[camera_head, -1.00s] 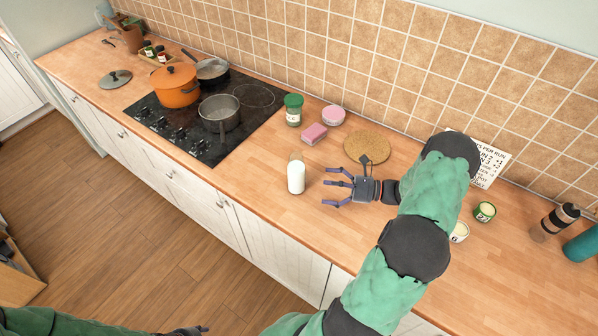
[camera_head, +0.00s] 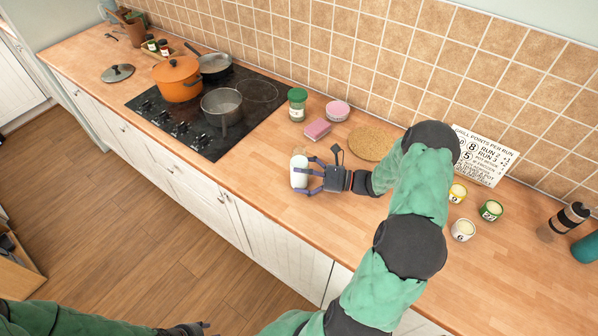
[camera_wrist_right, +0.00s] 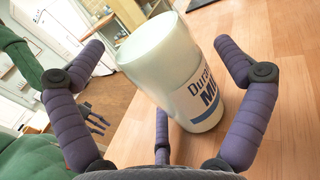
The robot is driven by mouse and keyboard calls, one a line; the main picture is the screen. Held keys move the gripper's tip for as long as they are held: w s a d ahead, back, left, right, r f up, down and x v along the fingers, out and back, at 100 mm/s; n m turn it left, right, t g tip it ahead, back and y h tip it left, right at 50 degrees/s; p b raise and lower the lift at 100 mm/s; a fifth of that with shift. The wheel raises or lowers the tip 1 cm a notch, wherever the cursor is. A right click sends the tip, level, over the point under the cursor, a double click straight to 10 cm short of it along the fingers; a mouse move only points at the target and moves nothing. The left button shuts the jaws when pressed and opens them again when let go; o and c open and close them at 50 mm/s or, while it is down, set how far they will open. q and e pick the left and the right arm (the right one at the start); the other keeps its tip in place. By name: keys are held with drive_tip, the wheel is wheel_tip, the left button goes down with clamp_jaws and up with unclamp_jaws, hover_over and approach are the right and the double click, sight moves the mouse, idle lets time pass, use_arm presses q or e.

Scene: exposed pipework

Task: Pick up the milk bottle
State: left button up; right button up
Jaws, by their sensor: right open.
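The milk bottle (camera_head: 299,171) is white and stands on the wooden counter near its front edge. In the right wrist view the bottle (camera_wrist_right: 172,75) shows large, with part of a "Milk" label facing the camera. My right gripper (camera_head: 309,174) is open, with its fingers around the bottle's right side. In the wrist view the right gripper's fingers (camera_wrist_right: 160,70) stand on both sides of the bottle, with gaps visible, and a third finger is low beside it. My left gripper (camera_head: 190,329) is at the bottom edge of the head view, far from the bottle; its fingers are too small to judge.
A pink sponge (camera_head: 317,128), a green-lidded jar (camera_head: 297,104) and a pink-topped tub (camera_head: 338,110) stand behind the bottle. A round cork mat (camera_head: 371,142) lies behind the gripper. A hob with an orange pot (camera_head: 177,80) is left. Small tins (camera_head: 463,230) stand right.

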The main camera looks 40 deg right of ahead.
drive_tip(key=shift+w+a, duration=0.2)
drive_tip(key=c, duration=1.6)
drive_tip(key=shift+r, duration=0.1)
drive_tip(key=shift+r, duration=0.15)
